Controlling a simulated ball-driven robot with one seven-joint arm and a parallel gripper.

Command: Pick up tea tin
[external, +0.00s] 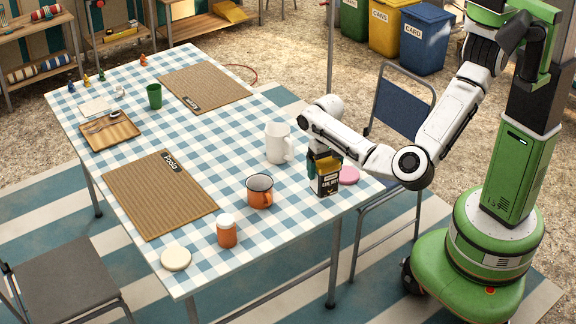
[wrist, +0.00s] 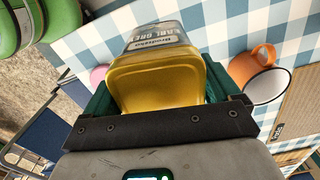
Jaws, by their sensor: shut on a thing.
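The tea tin (external: 328,184) is a dark box with a yellow top, near the table's right corner in the external view. In the wrist view the tea tin (wrist: 160,82) fills the middle, with its yellow face toward the camera and an "Earl Grey" label beyond. My gripper (external: 321,162) comes from above and is shut on the tin, with a green finger on each side. The tin looks upright, at or very close to the tabletop; I cannot tell whether it touches. Its far side is hidden.
A pink disc (external: 348,175) lies close behind the tin. An orange mug (external: 259,197) and a white jug (external: 276,148) stand to its left. An orange jar (external: 227,234) is nearer the front edge. A blue chair (external: 402,107) stands behind my arm. The checked cloth (external: 225,155) is bare mid-table.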

